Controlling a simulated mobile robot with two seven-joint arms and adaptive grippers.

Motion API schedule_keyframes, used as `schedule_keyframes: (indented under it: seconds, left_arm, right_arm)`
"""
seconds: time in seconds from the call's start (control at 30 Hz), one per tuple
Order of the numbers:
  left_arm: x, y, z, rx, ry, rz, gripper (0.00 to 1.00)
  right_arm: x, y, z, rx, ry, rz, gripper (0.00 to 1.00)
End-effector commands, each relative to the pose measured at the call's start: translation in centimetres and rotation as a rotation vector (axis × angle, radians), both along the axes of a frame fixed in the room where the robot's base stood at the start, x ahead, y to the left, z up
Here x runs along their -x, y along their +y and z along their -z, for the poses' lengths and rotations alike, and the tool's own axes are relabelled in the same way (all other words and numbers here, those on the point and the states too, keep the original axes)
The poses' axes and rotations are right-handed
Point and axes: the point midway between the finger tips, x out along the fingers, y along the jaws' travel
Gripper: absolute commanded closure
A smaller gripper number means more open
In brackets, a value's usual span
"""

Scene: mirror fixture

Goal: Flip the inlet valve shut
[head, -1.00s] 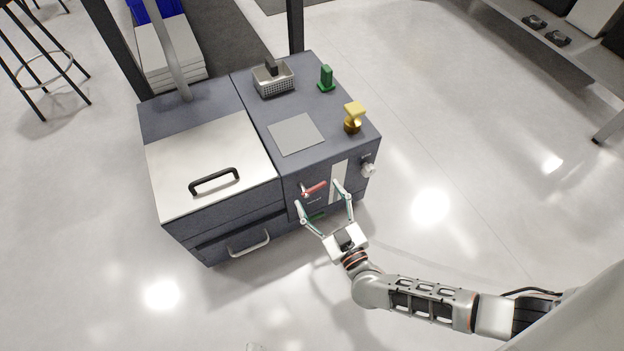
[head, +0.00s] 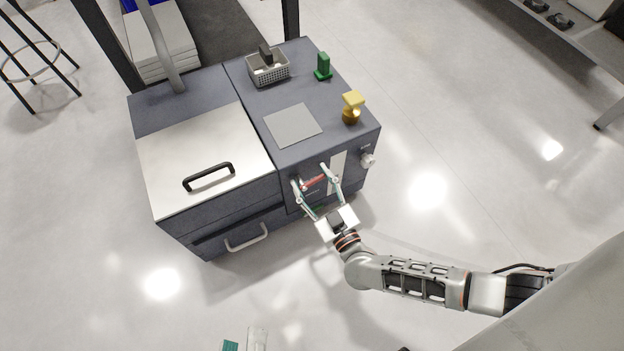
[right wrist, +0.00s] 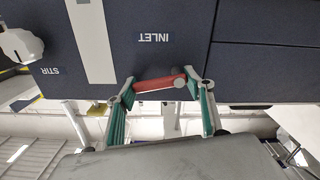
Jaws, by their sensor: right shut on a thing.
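The inlet valve's red lever (head: 313,181) is on the front face of the dark blue-grey machine. It lies nearly crosswise, slightly tilted. In the right wrist view the lever (right wrist: 160,83) is beside its round grey pivot and the INLET label (right wrist: 156,38). My right gripper (head: 310,176) is at the front face, shut on the lever, with one fingertip at each end of it. The fingers also show in the right wrist view (right wrist: 160,87). Only the tip of my left gripper (head: 243,341) shows at the bottom edge, away from the machine; its jaw opening is unclear.
A STIR knob (head: 368,160) sits right of the valve, past a pale strip (head: 337,172). On top are a wire basket (head: 268,69), a green piece (head: 323,67), a yellow-topped piece (head: 352,107) and a steel lid (head: 205,160). The floor in front is clear.

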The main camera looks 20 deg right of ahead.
Motion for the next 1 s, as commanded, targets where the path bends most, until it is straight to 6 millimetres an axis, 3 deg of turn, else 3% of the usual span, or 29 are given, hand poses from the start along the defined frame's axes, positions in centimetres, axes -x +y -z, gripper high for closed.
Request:
schedule_keyframes:
  seconds: [0.4,0.73,0.77,0.8,1.0]
  left_arm:
    - [-0.05,0.34,0.26,-0.034,-0.003,0.012,0.6]
    - [-0.03,0.23,0.12,-0.026,-0.005,0.011,0.6]
    - [-0.03,0.22,0.11,-0.026,-0.005,0.011,0.6]
    - [-0.03,0.21,0.1,-0.026,-0.005,0.011,0.6]
    - [-0.01,0.18,0.09,-0.025,-0.005,0.011,0.6]
  right_arm:
    - [-0.04,-0.11,0.57,-0.222,0.009,0.0,0.69]
    - [-0.06,-0.12,0.56,-0.238,0.008,0.0,0.69]
    - [-0.06,-0.12,0.56,-0.238,0.008,0.0,0.42]
    - [-0.06,-0.12,0.56,-0.238,0.008,0.0,0.32]
    - [-0.03,-0.14,0.58,-0.236,0.008,0.0,0.3]
